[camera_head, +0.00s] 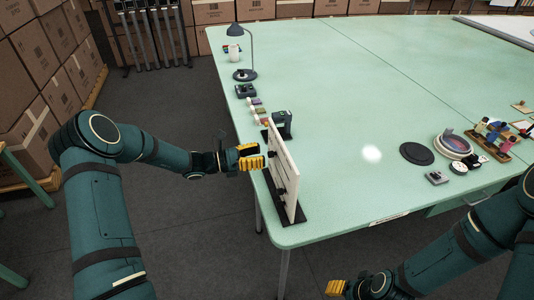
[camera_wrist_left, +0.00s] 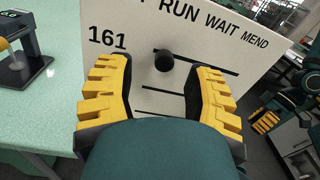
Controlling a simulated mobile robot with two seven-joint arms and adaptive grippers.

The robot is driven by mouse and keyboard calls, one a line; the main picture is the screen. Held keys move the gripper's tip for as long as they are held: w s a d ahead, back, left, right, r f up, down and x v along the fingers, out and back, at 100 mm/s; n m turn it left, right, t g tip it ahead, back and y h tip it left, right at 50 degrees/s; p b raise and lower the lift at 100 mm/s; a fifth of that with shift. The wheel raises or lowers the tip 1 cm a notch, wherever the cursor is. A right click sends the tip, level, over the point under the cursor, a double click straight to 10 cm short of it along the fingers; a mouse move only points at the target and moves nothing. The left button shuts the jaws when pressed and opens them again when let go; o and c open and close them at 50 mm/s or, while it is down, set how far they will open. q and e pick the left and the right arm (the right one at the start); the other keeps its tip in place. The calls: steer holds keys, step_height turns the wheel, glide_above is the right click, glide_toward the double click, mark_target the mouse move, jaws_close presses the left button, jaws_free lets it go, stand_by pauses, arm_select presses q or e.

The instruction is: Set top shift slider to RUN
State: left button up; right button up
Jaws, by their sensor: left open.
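A white upright board (camera_head: 283,165) stands on a dark base at the table's near left edge. In the left wrist view its face (camera_wrist_left: 120,18) reads RUN, WAIT, MEND, with 161 at the left of the top row. A black round slider knob (camera_wrist_left: 164,60) sits near the left end of the top slot, roughly below RUN. My left gripper (camera_head: 251,157) is open in front of the board; its yellow fingers (camera_wrist_left: 160,85) flank the knob, and no contact shows. My right gripper (camera_head: 337,288) is low at the bottom, its opening unclear.
The green table (camera_head: 350,95) is clear in the middle. A desk lamp (camera_head: 245,55) and small items line its left edge. A black disc (camera_head: 416,153), a round device (camera_head: 453,146) and a tray of figures (camera_head: 494,138) stand at the right. Boxes (camera_head: 40,65) are stacked behind my left arm.

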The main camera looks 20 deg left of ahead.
arm_select(q)
steer(key=v, duration=0.8)
steer(key=shift+a, duration=0.25)
steer(key=shift+s, duration=0.1)
